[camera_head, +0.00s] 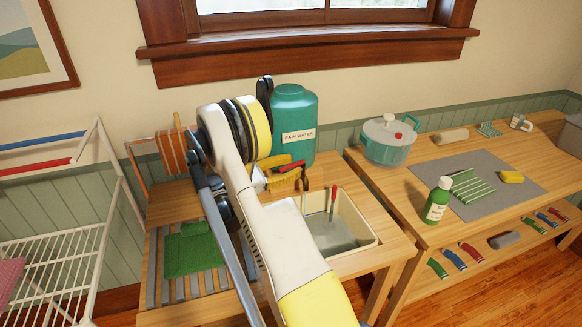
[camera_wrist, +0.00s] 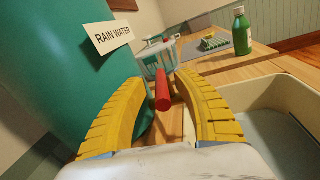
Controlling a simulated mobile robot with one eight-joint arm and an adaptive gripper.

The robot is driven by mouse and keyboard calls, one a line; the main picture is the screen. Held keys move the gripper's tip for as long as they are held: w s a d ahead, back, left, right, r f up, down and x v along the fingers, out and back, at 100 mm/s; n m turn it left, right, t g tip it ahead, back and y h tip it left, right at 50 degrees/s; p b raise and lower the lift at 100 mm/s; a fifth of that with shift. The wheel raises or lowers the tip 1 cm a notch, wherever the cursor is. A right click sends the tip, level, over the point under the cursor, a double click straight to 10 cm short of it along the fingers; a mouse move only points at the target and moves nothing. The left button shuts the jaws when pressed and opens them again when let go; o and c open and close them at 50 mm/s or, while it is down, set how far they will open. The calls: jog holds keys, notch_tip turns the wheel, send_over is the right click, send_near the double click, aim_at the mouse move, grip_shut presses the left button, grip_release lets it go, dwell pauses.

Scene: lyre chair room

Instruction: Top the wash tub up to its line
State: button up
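The wash tub (camera_head: 372,237) is a cream basin on the wooden bench, holding greyish water; its line cannot be made out. A red-topped stick (camera_head: 333,195) stands in it. The tub's near wall also shows at the right of the wrist view (camera_wrist: 262,92). A teal container labelled RAIN WATER (camera_head: 293,108) stands behind the tub and fills the left of the wrist view (camera_wrist: 60,75). A red handle (camera_wrist: 162,92) projects at its front. My gripper (camera_wrist: 165,78) is open, its yellow fingers on either side of the handle with gaps visible. My gripper (camera_head: 285,180) partly hides the handle in the head view.
A green cloth (camera_head: 193,252) lies on the slatted left part of the bench. A second table at right holds a lidded pot (camera_head: 388,142), a green bottle (camera_head: 437,200), a striped cloth (camera_head: 472,188) and a yellow sponge (camera_head: 512,177). A white wire rack (camera_head: 60,262) stands at left.

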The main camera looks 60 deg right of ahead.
jog(key=v, duration=1.2)
jog(key=shift+r, duration=0.1)
dwell(6.7)
